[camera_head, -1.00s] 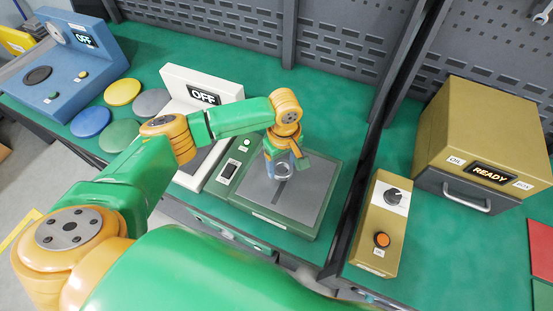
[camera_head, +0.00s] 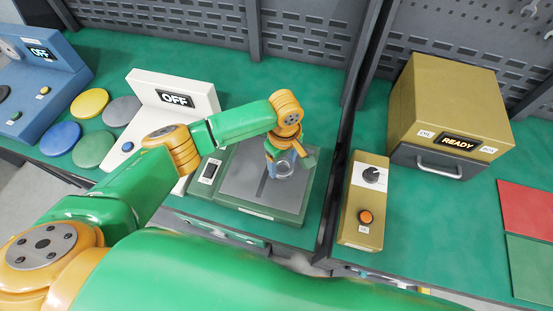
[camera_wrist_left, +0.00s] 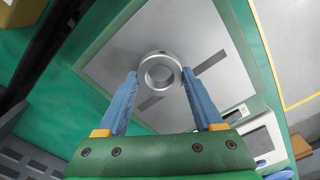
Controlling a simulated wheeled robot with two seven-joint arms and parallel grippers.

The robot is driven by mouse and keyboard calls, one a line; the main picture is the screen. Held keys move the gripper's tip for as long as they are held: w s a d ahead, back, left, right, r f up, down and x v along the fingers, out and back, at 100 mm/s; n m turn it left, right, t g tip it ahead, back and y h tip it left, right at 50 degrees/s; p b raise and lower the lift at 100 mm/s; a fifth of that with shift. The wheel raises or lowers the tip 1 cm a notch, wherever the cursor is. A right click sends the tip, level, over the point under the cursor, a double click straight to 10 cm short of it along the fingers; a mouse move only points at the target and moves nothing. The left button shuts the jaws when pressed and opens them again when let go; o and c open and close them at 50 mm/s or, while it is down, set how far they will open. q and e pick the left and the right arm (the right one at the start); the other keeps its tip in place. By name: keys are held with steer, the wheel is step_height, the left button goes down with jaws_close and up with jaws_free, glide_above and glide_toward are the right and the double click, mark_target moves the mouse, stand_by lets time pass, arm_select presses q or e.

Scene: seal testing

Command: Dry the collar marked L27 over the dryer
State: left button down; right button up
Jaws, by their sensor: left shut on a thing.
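My left gripper (camera_head: 283,155) is shut on a silver ring-shaped collar (camera_head: 284,174). In the left wrist view, the gripper (camera_wrist_left: 160,75) has its blue fingers on opposite sides of the collar (camera_wrist_left: 144,76), whose round hole faces the camera. No L27 marking is readable on it. The collar is held above a green-framed unit (camera_head: 241,205) with a flat grey top and a dark slot, seemingly the dryer. In the head view it appears over the plate's right part. The unit also shows in the left wrist view (camera_wrist_left: 110,60). My right gripper is not in view.
A black rocker switch (camera_head: 209,171) sits left of the plate. A white device (camera_head: 199,92) reading OFF stands behind left. Coloured discs (camera_head: 90,103) lie farther left. A dark upright divider (camera_head: 345,130) stands close right, then a control box (camera_head: 357,220) and an oven-like box (camera_head: 450,90) reading READY.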

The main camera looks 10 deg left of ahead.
arm_select(q)
steer(key=shift+d, duration=0.3)
steer(key=shift+r, duration=0.1)
step_height(320, 180, up, 5)
steer(key=p, duration=0.5)
steer(key=shift+r, duration=1.95)
